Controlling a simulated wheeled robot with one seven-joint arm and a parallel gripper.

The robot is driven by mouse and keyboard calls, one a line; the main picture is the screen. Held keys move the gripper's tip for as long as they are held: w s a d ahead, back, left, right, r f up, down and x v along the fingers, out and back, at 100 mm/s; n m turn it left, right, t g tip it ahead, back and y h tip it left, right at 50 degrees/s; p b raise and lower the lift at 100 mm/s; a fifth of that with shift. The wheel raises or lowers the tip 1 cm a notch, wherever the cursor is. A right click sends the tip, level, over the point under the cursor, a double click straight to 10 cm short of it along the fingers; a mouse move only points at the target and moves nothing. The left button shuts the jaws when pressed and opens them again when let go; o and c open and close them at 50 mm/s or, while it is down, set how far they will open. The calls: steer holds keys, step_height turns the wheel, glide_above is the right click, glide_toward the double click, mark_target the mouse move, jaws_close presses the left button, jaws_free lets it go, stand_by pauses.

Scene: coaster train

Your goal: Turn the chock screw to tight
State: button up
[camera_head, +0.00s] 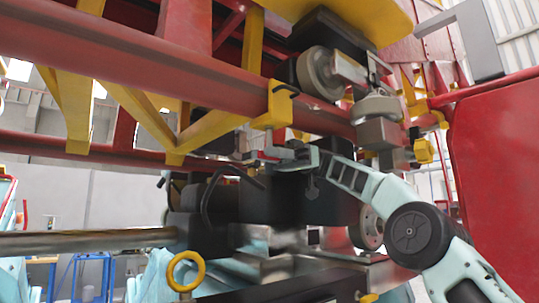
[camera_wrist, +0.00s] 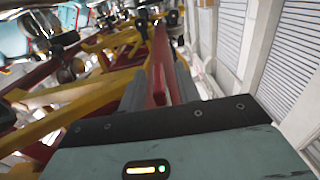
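A yellow chock (camera_head: 280,106) with a dark bent piece on top is clamped around the red rail in the head view.
The long red rail (camera_head: 140,58) and yellow braces (camera_head: 150,118) run above and left of my gripper. Wheels (camera_head: 320,72) and metal blocks crowd the upper right. A red panel (camera_head: 496,180) stands at the right. Dark machinery lies close below.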

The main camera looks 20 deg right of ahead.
steer(key=p+v, duration=0.9)
steer(key=v, duration=0.3)
steer(key=shift+f, duration=0.1)
stand_by(0.4)
